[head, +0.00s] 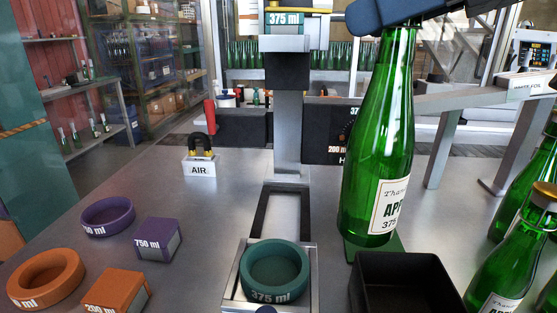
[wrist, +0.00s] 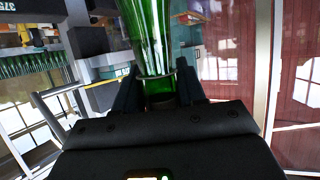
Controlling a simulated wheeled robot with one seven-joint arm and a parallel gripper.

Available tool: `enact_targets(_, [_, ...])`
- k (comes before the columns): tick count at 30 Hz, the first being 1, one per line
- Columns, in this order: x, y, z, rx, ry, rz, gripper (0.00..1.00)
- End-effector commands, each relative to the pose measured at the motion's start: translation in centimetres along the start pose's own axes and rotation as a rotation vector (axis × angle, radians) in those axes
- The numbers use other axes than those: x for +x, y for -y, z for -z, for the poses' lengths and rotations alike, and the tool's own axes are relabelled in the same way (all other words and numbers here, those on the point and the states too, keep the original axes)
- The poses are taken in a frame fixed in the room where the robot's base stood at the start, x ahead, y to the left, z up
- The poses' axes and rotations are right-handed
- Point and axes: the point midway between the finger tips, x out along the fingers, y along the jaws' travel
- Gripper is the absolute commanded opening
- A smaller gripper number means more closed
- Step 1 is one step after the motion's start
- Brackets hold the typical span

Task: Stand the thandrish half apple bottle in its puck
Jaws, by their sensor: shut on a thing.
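A green glass bottle (head: 378,160) with a white label reading "APP" and "375" hangs upright in my gripper (head: 398,22), which is shut on its neck. The bottle's green glass also shows between the two fingers in the wrist view (wrist: 150,45). The teal ring puck (head: 275,272), marked "375 ml", sits in a metal holder at the front middle of the table. The bottle is to the right of the puck and apart from it, with its base higher in the picture. The bottle's top is hidden by my gripper.
A black open box (head: 405,285) stands right of the puck, below the bottle. Several green bottles (head: 508,265) stand at the right edge. A metal column (head: 288,135) rises behind the puck. Purple (head: 107,217) and orange (head: 45,278) rings with matching blocks lie at left.

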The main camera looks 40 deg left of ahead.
Motion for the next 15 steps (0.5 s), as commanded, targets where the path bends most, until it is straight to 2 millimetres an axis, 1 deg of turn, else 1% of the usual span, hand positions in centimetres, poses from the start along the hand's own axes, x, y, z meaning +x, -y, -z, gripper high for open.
enact_targets(2, [0.6,0.3,0.0,-0.002,-0.002,0.001,0.00])
enact_targets(5, [1.9,0.7,-0.2,-0.001,-0.001,0.004,0.00])
enact_targets(15, [8.4,3.0,-1.4,-0.001,-0.002,0.005,0.00])
